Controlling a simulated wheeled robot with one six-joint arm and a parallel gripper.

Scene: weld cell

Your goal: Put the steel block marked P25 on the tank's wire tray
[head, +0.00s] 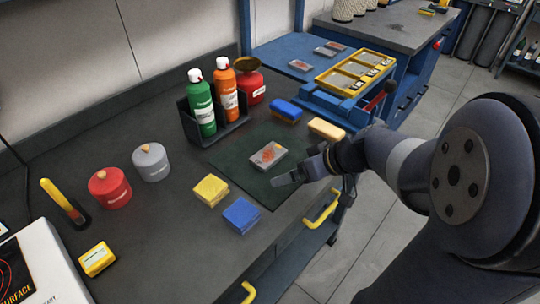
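A grey steel block (268,155) with a reddish patch on top lies on the dark green mat (240,160); its marking is too small to read. Several similar blocks lie on a blue surface at the back, one nearer block (300,65) among them, their marks also unreadable. A yellow-framed tray (325,80) with three sections sits on a blue body at the bench's far right; it looks like the tank's wire tray. My gripper (299,167) is just right of the block on the mat, fingers apart, with nothing visible between them.
A dark caddy (222,128) with green and orange bottles stands behind the mat. Blue and yellow sponges (240,215) (210,190) lie in front. A blue brush (286,111) and a tan block (327,129) lie between mat and tray. Lidded red and grey pots (110,187) (151,161) stand left.

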